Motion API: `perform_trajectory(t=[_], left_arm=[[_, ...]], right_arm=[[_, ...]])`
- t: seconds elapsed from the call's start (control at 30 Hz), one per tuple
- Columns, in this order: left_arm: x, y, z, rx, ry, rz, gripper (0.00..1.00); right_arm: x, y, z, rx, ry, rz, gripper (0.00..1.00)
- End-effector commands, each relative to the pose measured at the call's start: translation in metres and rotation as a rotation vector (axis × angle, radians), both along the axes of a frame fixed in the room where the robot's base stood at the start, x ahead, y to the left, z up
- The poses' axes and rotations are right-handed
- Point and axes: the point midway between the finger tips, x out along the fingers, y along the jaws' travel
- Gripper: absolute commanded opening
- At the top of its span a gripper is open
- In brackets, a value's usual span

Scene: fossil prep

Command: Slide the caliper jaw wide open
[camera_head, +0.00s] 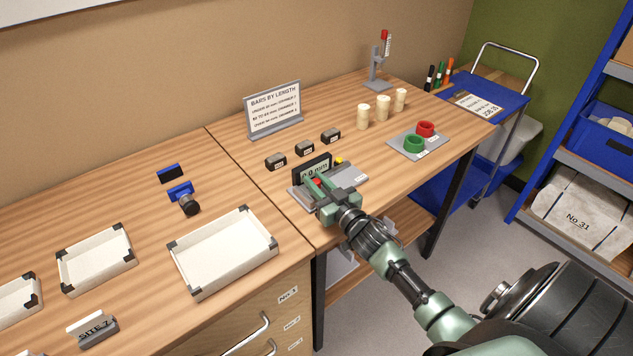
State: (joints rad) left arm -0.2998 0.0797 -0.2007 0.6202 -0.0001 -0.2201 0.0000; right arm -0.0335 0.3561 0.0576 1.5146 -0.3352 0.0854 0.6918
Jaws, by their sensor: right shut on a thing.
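The caliper (349,177) is a flat grey device near the front edge of the right-hand table. Its upright dark display (313,168) shows a reading that ends in "0 mm", partly covered by my gripper. A small yellow part (339,161) shows at its back. My right gripper (314,184) reaches in from the lower right over the caliper's left part. It is shut on a small red part, seen between the fingers, which seems to be the jaw's grip. The fingers hide most of the jaw, so its gap cannot be seen. My left gripper is out of view.
Several small dark blocks (304,148) stand behind the caliper, below a "BARS BY LENGTH" sign (273,109). A grey plate (418,149) with red and green rings lies to the right. White trays (223,251) are on the left. Wood right of the caliper is clear.

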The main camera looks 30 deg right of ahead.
Motion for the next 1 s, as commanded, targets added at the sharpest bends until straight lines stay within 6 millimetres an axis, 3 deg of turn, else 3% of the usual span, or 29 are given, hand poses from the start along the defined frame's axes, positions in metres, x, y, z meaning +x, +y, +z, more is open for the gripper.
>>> perform_trajectory(t=[0.17,0.4,0.5,0.87,0.9,0.93,1.0], left_arm=[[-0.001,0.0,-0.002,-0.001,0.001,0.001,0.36],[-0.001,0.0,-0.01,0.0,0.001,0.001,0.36],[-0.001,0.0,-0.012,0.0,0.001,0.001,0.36],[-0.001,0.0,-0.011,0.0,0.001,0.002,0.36],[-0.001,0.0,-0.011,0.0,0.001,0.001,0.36],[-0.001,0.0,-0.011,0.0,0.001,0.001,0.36],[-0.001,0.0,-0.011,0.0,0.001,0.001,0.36]], right_arm=[[0.002,-0.015,-0.001,-0.005,0.002,0.001,0.0],[0.006,-0.07,-0.003,-0.006,0.002,0.0,0.0],[0.007,-0.083,-0.002,-0.003,0.002,0.0,0.0],[0.007,-0.088,-0.001,0.0,0.001,-0.001,0.0],[0.007,-0.088,-0.001,0.0,0.001,-0.001,0.33],[0.007,-0.088,-0.001,0.0,0.001,-0.001,0.41],[0.007,-0.088,-0.001,0.0,0.001,-0.001,0.43]])
